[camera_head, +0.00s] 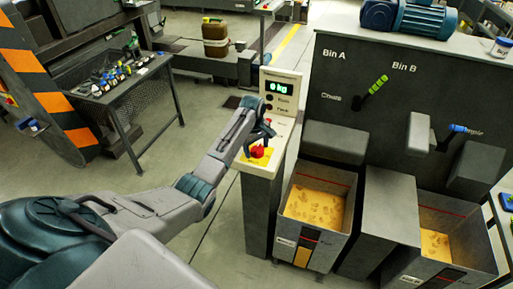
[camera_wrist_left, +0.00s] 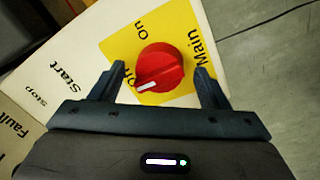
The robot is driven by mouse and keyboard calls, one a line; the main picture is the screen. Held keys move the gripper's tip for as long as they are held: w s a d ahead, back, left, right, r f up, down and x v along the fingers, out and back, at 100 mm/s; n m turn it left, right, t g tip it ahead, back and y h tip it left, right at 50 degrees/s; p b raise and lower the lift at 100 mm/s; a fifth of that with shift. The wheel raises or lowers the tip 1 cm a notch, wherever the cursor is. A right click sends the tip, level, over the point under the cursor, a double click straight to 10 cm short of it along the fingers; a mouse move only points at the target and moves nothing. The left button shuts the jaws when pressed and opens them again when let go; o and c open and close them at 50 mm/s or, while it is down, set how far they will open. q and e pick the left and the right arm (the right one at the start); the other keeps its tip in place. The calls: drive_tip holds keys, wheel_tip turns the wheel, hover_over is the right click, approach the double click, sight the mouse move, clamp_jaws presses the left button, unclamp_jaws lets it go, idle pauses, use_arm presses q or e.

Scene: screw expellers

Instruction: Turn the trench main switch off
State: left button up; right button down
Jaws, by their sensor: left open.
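The main switch is a red round knob (camera_head: 257,152) on a yellow patch at the lower part of the white control panel (camera_head: 282,100). In the left wrist view the knob (camera_wrist_left: 165,62) has a white mark on its lower-left side. "On" is readable above it, "Main" is to its right, and a label at its left is partly hidden by a finger. My left gripper (camera_head: 258,139) is open at the knob. In the wrist view its fingertips (camera_wrist_left: 160,72) stand on either side of the knob, with small gaps visible. My right gripper is not in view.
The panel's display (camera_head: 279,88) reads "0 kg", with dark round controls below it. Dark machinery marked Bin A and Bin B stands at right, above two open bins (camera_head: 322,203) of yellowish material. A table with small parts (camera_head: 120,78) is at left. The floor between is clear.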

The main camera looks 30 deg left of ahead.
use_arm(q)
wheel_tip(320, 180, up, 11)
drive_tip(key=b, duration=0.3)
drive_tip(key=shift+s+a+f+b, duration=0.2)
drive_tip(key=shift+s+b, duration=0.1)
drive_tip(key=shift+s, duration=0.1)
drive_tip(key=shift+f, duration=0.1)
